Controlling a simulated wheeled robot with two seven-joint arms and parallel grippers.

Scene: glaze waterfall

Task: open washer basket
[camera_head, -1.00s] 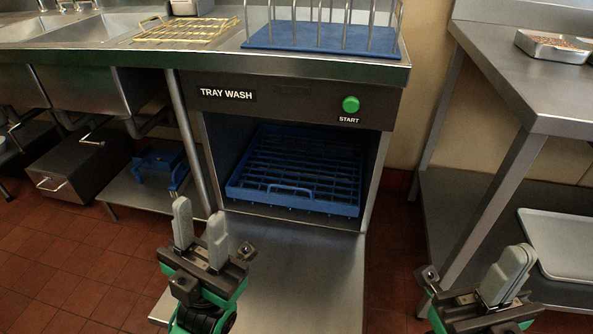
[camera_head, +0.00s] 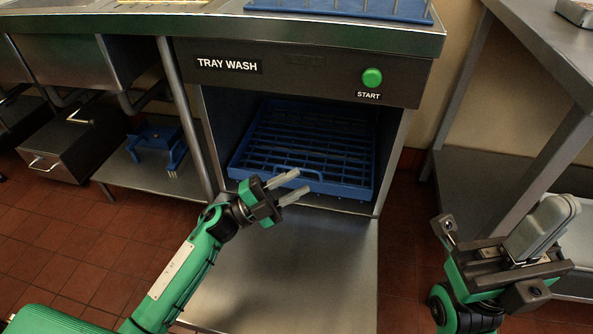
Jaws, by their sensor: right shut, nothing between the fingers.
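The tray washer (camera_head: 300,70) has its door (camera_head: 300,270) folded down flat in front of its opening. Inside sits the blue washer basket (camera_head: 308,142), a grid with a bar handle (camera_head: 297,169) on its front edge. My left gripper (camera_head: 291,184) is just in front of the basket's front edge, with its two grey fingers apart and pointing toward the right. The fingers overlap the basket's lower front in the picture; I cannot tell whether they touch it. My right gripper (camera_head: 541,228) is shut and empty, to the right of the door.
A green start button (camera_head: 372,77) is on the washer's front panel. A steel table (camera_head: 540,50) with a lower shelf stands at the right. A blue stand (camera_head: 157,147) and a grey drawer box (camera_head: 75,140) are under the counter at left. Red floor tiles are clear at lower left.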

